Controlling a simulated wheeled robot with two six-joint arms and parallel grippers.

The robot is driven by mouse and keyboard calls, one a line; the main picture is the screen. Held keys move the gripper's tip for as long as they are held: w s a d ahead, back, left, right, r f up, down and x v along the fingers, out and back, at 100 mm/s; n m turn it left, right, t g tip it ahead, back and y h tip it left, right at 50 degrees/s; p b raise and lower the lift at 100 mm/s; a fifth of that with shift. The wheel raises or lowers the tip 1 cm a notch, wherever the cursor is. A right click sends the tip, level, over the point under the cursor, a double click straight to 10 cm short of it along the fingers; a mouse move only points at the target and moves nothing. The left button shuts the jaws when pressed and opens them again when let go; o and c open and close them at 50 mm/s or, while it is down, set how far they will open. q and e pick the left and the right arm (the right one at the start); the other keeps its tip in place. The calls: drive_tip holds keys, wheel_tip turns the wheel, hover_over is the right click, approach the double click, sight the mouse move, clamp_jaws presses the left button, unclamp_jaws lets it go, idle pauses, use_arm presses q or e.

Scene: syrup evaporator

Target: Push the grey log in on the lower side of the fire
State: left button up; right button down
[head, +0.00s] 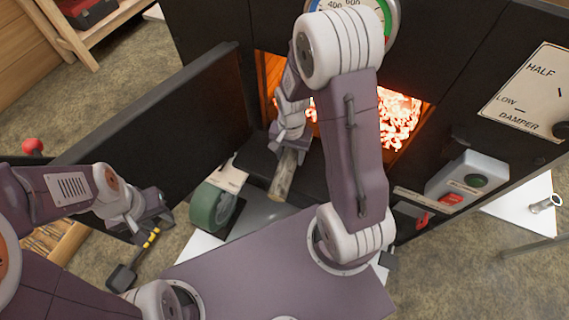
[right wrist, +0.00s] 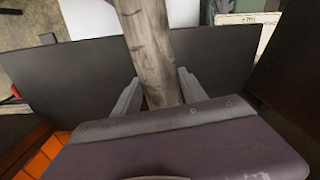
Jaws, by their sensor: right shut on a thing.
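The grey log (head: 284,178) is a short, rough piece of wood in front of the firebox mouth, over its dark sill. My right gripper (head: 286,148) is shut on one end of it, on the side toward the fire. In the right wrist view the log (right wrist: 150,50) runs between the two fingers (right wrist: 158,78) and out of the top edge. The fire (head: 398,118) glows orange inside the opening, partly hidden by my right arm. My left gripper (head: 152,212) is at the left, away from the log; its fingers are too unclear to judge.
The black firebox door (head: 165,122) stands open on the left. A green roll-like thing (head: 212,206) is beside the log. A black tool with yellow bands (head: 126,274) is below my left gripper. A grey switch box (head: 466,178) and a damper plate (head: 528,92) are on the right.

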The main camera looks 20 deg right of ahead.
drive_tip(key=shift+w+d+f+b, duration=0.3)
drive_tip(key=shift+w+d+f, duration=0.45)
drive_tip(key=shift+d, duration=0.1)
drive_tip(key=shift+w+d+f+b, duration=0.25)
drive_tip(key=shift+w+d+f, duration=0.4)
drive_tip(key=shift+d, duration=0.2)
drive_tip(key=c, duration=0.6)
unclamp_jaws()
drive_tip(key=shift+o, duration=0.2)
wheel_tip(320, 180, up, 9)
drive_tip(key=p, duration=0.4)
drive_tip(key=shift+r, duration=0.15)
